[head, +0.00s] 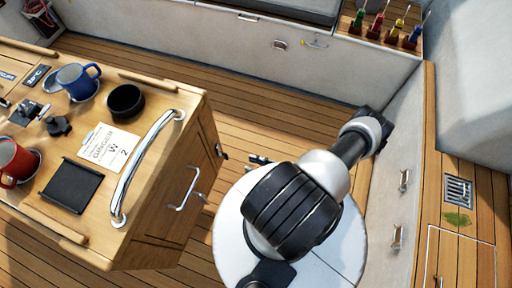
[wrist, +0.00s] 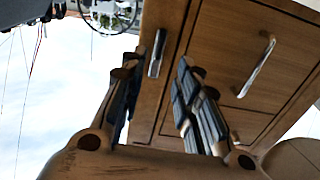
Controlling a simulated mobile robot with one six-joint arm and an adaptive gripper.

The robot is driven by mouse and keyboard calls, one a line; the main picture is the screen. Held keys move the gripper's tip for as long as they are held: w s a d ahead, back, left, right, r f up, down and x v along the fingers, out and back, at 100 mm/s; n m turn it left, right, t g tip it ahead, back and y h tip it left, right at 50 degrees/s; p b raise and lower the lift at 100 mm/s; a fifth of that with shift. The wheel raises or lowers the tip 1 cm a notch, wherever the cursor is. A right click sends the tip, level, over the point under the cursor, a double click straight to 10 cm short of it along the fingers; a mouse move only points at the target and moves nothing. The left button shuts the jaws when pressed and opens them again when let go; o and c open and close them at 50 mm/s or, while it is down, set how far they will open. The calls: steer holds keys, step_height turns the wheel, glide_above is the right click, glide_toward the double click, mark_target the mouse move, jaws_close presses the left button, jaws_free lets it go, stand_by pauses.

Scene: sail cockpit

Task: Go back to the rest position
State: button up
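My arm is folded in the lower middle of the head view, over my round white base, to the right of the wooden cockpit table (head: 150,190). My gripper (head: 262,160) is mostly hidden there behind my arm; only small dark parts show beside the table's side. In the wrist view my gripper (wrist: 160,85) shows two dark padded fingers, wide apart with nothing between them. Beyond the fingers is a wooden front with a metal bar handle (wrist: 258,65) and a smaller metal fitting (wrist: 157,53). I cannot tell the exact gap to it.
The table carries a blue mug (head: 78,82), a red mug (head: 14,162), a black bowl (head: 126,100), a card (head: 108,147), a black tray (head: 71,186) and a grab rail (head: 145,165). Screwdrivers (head: 390,28) stand in a rack at back right. Plank floor (head: 270,115) is clear behind.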

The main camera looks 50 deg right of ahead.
steer(key=shift+s+d, duration=0.1)
steer(key=shift+s, duration=0.2)
steer(key=shift+r, duration=0.1)
stand_by(0.3)
